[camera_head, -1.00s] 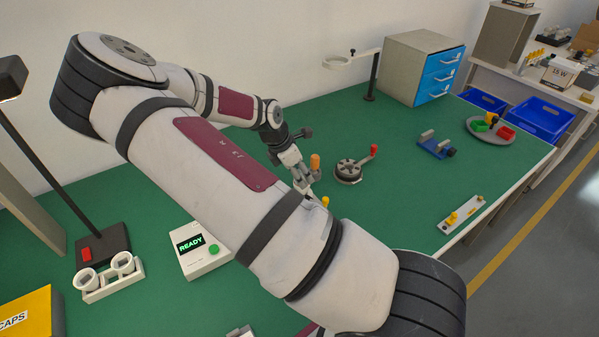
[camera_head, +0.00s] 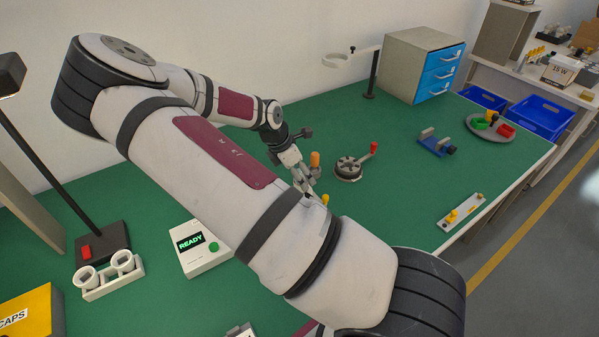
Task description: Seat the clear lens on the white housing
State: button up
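My gripper (camera_head: 307,184) is in the middle of the green bench, pointing down beside an orange-topped post. My forearm hides part of it, and I cannot tell whether its fingers are open or shut or hold anything. Two white cup-shaped parts (camera_head: 123,262) sit in a white rack at the left; whether one is the white housing is unclear. I cannot make out a clear lens. My arm hides much of the bench centre.
A round dark fixture with a red-knobbed lever (camera_head: 347,169) stands just right of my gripper. A READY box (camera_head: 205,252), a lamp base (camera_head: 101,246) and a yellow caps box (camera_head: 36,312) are at left. A ring stand (camera_head: 371,78) and drawer cabinet (camera_head: 405,70) are behind.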

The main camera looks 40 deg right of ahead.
jog(key=v, duration=1.2)
jog(key=shift+w, duration=0.1)
dwell(0.4)
